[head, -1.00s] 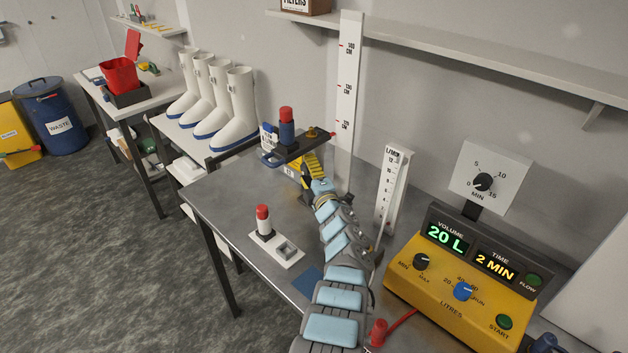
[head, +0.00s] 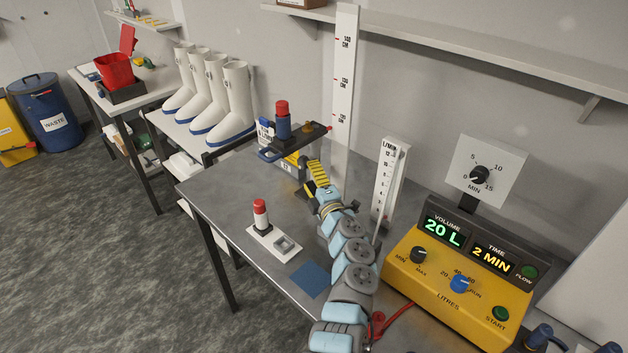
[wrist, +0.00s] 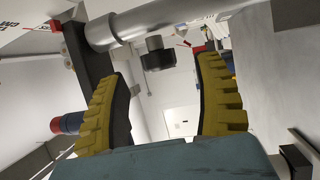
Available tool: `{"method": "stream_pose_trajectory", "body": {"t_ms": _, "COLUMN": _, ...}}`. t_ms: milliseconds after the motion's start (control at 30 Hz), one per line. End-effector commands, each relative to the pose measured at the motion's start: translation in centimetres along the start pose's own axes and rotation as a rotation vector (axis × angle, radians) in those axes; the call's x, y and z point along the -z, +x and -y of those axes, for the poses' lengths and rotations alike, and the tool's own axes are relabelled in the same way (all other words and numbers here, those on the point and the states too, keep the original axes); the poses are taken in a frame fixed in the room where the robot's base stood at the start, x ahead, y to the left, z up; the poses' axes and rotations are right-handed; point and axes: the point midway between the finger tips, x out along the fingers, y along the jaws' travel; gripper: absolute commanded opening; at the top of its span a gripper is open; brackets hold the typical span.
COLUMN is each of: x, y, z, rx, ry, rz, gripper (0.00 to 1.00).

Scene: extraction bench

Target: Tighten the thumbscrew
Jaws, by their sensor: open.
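A dark round knob (wrist: 157,56), which looks like the thumbscrew, sits by a grey metal tube (wrist: 140,24) in the wrist view. It shows beyond and between my gripper's (wrist: 162,68) two yellow ribbed fingers. The fingers are spread apart, and I see no contact with the knob. In the head view my gripper (head: 318,174) reaches toward the dark clamp arm (head: 302,138) beside the tall white scale. The clamp arm carries a blue and red cylinder (head: 283,122), also seen at the wrist view's left (wrist: 68,124). I cannot make out the knob in the head view.
A tall height scale (head: 343,90) and a shorter flow scale (head: 390,183) stand close to my arm. A yellow control box (head: 450,290) is at right. A white base with a red-capped vial (head: 261,215) stands on the metal bench (head: 225,195).

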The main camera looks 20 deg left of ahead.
Motion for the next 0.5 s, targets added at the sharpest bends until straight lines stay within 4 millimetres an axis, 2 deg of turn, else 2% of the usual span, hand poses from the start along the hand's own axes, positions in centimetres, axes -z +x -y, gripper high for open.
{"method": "stream_pose_trajectory", "body": {"t_ms": 233, "x": -0.1, "y": -1.5, "z": 0.1, "rx": 0.001, "ry": -0.001, "rz": 0.001, "gripper": 0.69}}
{"method": "stream_pose_trajectory", "body": {"t_ms": 500, "x": 0.1, "y": -1.9, "z": -0.1, "rx": -0.002, "ry": 0.0, "rz": -0.002, "gripper": 0.69}}
